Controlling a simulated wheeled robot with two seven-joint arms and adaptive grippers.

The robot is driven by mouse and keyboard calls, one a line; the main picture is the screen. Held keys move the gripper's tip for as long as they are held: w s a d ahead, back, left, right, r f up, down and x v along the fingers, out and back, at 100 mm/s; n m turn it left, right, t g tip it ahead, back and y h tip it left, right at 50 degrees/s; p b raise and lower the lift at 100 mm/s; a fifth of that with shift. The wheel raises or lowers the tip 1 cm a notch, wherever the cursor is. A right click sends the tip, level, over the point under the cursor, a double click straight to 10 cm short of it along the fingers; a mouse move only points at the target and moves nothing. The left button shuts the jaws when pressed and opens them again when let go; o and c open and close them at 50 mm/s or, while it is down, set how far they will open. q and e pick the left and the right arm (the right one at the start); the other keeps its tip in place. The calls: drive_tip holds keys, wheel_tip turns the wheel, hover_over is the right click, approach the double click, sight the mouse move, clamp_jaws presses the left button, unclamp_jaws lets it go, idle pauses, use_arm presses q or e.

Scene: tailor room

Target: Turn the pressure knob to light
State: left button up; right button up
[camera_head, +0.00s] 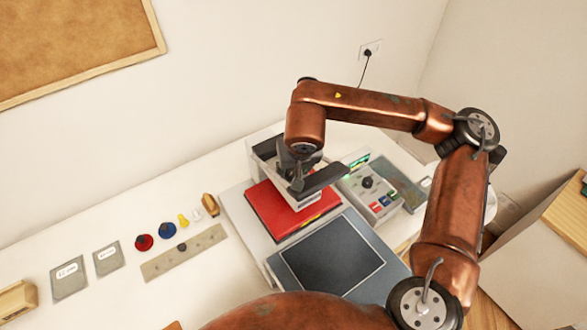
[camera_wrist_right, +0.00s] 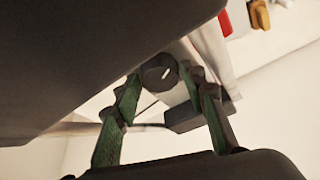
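The press machine (camera_head: 254,149) stands on the white table, with a red pad (camera_head: 280,212) under its dark arm. My right gripper (camera_head: 299,182) is at the top of the press, largely hidden by its own wrist in the head view. In the right wrist view a dark round knob (camera_wrist_right: 158,73) with a white mark sits between or just beyond the fingertips of this gripper (camera_wrist_right: 160,82). The fingers stand apart around it; I cannot tell whether they touch it. My left gripper is not in view.
A control box (camera_head: 368,187) with a dial and coloured buttons is right of the press. A dark flat plate (camera_head: 328,254) lies in front. Coloured knobs (camera_head: 167,230), a beige strip (camera_head: 184,252) and labelled grey plates (camera_head: 69,278) are at left. The wall is close behind.

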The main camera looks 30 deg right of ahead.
drive_tip(key=shift+o, duration=1.2)
drive_tip(key=v, duration=1.2)
